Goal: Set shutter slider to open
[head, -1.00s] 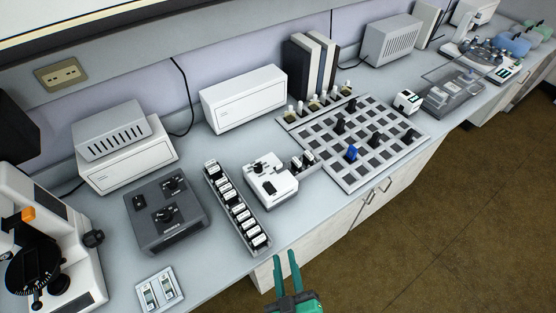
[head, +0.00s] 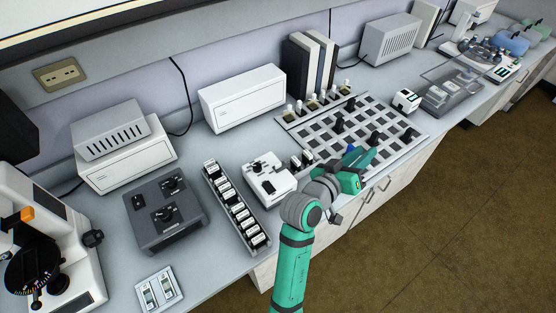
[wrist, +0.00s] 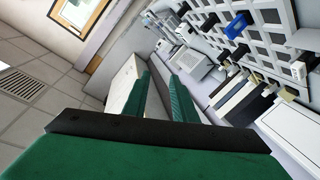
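My gripper (head: 362,160) is raised in front of the grid board (head: 328,175), near a blue piece (head: 351,148) on it in the head view. In the wrist view my gripper (wrist: 160,76) has its two green fingers apart with nothing between them. The blue piece (wrist: 238,25) lies off to the right of the fingers there. No part is clearly readable as the shutter slider. A small white unit with black controls (head: 268,178) and a white panel with two slider-like switches (head: 158,289) stand on the bench.
A grey control box with knobs (head: 166,215) and a rack of labelled blocks (head: 233,205) stand left of the small white unit. A microscope (head: 55,240) is at far left. Black pieces stand on the grid board. Floor (head: 450,220) lies clear at right.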

